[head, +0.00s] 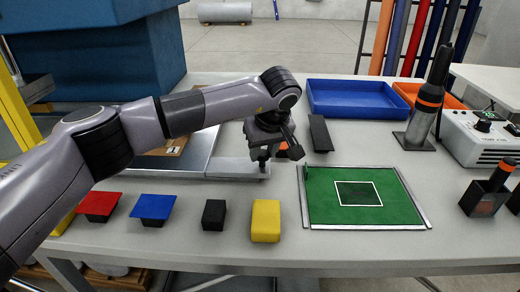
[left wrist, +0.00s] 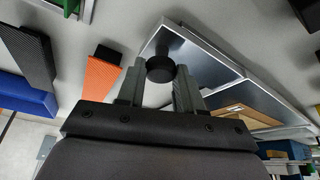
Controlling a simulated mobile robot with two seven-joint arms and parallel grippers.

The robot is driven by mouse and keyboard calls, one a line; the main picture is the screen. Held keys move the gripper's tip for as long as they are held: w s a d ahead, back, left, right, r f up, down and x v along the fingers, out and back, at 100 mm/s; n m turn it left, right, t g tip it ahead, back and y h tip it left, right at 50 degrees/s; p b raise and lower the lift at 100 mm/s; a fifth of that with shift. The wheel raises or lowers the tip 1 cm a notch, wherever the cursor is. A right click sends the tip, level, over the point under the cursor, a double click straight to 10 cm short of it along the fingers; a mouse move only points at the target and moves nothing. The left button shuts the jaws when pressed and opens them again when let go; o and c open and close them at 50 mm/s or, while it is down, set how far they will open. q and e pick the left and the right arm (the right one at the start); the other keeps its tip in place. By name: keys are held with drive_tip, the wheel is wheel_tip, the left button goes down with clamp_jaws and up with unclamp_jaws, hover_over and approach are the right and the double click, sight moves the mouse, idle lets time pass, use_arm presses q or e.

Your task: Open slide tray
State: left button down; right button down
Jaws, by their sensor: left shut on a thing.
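The slide tray (head: 232,168) is a flat grey metal tray on the table, left of the green mat. It also shows in the left wrist view (left wrist: 205,60), with a pale rim and dark floor, its near end extending from a wider metal frame (left wrist: 262,92). A round black knob (left wrist: 160,69) is at the tray's near end. My left gripper (head: 264,158) is over the tray's right end. In the left wrist view its two fingers (left wrist: 155,88) are shut on the knob from both sides. In the head view the gripper hides the knob. My right gripper is not in view.
Right of the gripper are an orange piece (left wrist: 101,77), a black block (head: 320,134) and the green mat (head: 322,205). Red (head: 98,205), blue (head: 153,207), black (head: 214,214) and yellow (head: 266,221) pieces line the front. A blue bin (head: 358,112) stands behind.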

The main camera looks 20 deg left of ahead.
use_arm(q)
drive_tip(key=shift+r, duration=0.1)
drive_tip(key=c, duration=0.8)
unclamp_jaws()
drive_tip(key=shift+o, duration=0.2)
drive_tip(key=v, duration=0.7)
drive_tip(key=shift+b, duration=0.45)
drive_tip(key=shift+s, duration=0.15)
